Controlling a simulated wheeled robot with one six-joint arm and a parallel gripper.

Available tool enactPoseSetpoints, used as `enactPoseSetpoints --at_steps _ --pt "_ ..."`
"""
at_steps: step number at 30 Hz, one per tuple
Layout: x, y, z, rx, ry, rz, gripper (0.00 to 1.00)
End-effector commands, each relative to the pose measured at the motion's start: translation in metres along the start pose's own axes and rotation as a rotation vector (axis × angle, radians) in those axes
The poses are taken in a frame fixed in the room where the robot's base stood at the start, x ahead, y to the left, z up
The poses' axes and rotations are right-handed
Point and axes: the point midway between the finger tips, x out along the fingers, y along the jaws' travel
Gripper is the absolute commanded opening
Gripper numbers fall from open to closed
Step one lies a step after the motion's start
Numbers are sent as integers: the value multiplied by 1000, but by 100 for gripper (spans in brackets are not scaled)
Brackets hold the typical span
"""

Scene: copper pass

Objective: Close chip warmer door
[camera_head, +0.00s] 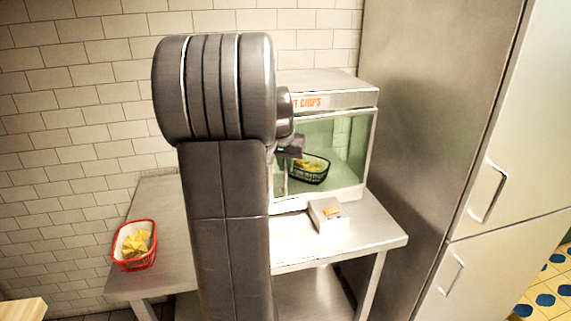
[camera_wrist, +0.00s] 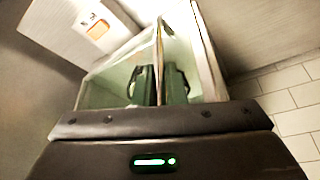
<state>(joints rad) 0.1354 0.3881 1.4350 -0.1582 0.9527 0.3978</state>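The chip warmer (camera_head: 345,98) is a metal and glass case on the steel table, with orange lettering on its top band. A dark basket of chips (camera_head: 310,168) shows inside it. My gripper (camera_wrist: 160,88) is at the warmer's left front, mostly hidden behind my arm in the head view. In the wrist view its two dark fingers stand close together, one on each side of the thin upright edge of the glass door (camera_wrist: 158,45). They look closed on that edge, though the contact is partly hidden. The door's full extent and angle are hidden in the head view.
A red basket of chips (camera_head: 134,245) stands at the left of the steel table (camera_head: 375,232). A small metal box with an orange switch (camera_head: 328,214) sits in front of the warmer. A tall steel cabinet (camera_head: 435,110) stands close on the right; a tiled wall is behind.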

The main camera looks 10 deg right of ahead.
Motion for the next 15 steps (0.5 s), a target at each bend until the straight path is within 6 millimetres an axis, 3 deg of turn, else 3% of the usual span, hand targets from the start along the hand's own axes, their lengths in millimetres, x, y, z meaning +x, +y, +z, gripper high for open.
enactPoseSetpoints --at_steps 5,15 --pt "0 -1 -2 0 0 0 0" --pt "9 -21 -25 -1 2 -1 0"
